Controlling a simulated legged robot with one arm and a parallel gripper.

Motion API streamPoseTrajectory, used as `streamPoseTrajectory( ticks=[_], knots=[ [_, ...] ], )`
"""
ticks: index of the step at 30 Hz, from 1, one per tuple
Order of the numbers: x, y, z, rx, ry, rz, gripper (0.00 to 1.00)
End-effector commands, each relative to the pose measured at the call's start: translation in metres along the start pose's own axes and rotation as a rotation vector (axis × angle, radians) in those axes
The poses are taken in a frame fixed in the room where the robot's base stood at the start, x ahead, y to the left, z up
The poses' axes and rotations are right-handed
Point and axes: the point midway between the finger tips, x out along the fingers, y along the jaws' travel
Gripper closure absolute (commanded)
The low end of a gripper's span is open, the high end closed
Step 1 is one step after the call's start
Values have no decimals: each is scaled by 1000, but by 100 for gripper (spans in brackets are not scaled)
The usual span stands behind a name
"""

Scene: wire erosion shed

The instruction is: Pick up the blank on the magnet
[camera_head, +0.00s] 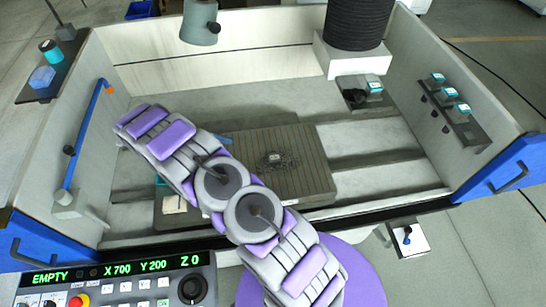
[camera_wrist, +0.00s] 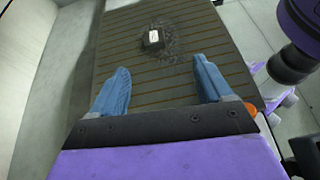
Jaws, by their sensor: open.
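The blank (camera_head: 275,157) is a small block with a pale top, lying on the striped brown magnet plate (camera_head: 312,180) in the machine tank. Dark filings surround it. In the wrist view the blank (camera_wrist: 153,37) lies ahead of my gripper (camera_wrist: 160,82), beyond the fingertips and roughly centred between them. The striped magnet plate (camera_wrist: 185,80) spreads under the fingers. My gripper has two blue fingers wide apart with nothing between them. In the head view my purple and grey arm hides most of the gripper; a bit of blue shows beside the arm.
Tank walls (camera_head: 440,110) enclose the plate. A shelf with teal-topped items (camera_head: 450,100) is on the right wall. A control panel (camera_head: 110,285) reads EMPTY.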

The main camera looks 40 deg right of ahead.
Motion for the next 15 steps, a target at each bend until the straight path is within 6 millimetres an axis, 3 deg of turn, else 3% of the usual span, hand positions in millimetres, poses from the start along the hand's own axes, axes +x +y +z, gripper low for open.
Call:
streamPoseTrajectory(
  ticks=[6, 11, 15],
  knots=[
    [4, 3, -21, -46, -50, 27, 21],
    [8, 3, -28, -58, -64, 33, 21],
    [25, 4, -26, -60, -71, 30, 21]
  ],
)
